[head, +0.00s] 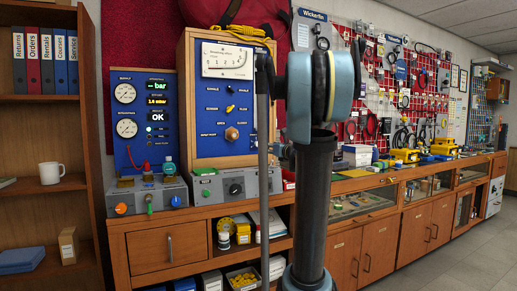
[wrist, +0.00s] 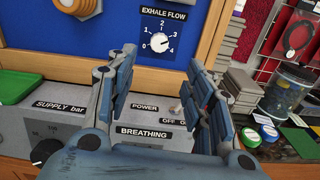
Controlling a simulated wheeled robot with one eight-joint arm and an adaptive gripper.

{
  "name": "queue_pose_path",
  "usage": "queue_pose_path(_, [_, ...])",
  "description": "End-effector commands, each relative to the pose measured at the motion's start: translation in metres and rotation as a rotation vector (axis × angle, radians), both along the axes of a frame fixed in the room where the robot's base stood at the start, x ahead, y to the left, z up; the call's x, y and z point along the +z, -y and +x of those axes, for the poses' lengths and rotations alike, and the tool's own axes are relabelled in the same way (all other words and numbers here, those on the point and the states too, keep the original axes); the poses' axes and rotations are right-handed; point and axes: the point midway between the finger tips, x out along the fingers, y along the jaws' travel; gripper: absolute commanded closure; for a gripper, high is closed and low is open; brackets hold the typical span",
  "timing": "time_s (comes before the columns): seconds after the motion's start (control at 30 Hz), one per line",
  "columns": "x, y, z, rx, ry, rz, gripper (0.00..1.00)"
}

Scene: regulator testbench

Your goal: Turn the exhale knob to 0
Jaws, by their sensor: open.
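The exhale knob (wrist: 159,42) is a small round white knob on the blue panel (wrist: 60,35), under the label EXHALE FLOW, with a scale from 0 to 4 around it. Its pointer is too small to read surely. My gripper (wrist: 161,64) is open and empty, with one blue-grey finger on each side of the picture. In the wrist view the knob shows between and slightly above the fingertips, with no finger touching it. In the head view the blue panel (head: 210,110) is in sight. I cannot make out the exhale knob there.
Below is a grey box (wrist: 70,105) with POWER and BREATHING labels and a black dial (wrist: 47,152). The wooden frame edge (wrist: 212,30), grey stacked blocks (wrist: 236,92) and a dark jar (wrist: 284,88) are at right.

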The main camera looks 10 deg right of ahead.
Motion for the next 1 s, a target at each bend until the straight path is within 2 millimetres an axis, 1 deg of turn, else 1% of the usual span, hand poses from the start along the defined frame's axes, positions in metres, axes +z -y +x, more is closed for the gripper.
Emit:
queue_pose_path(0.1, [0.0,-0.007,0.018,0.003,0.0,0.0,0.52])
queue_pose_path(0.6, [0.0,-0.03,0.088,0.002,-0.001,-0.001,0.52])
queue_pose_path(0.8, [0.0,-0.035,0.108,0.001,0.0,-0.002,0.52])
queue_pose_path(1.0, [0.0,-0.038,0.116,0.001,0.0,-0.002,0.52])
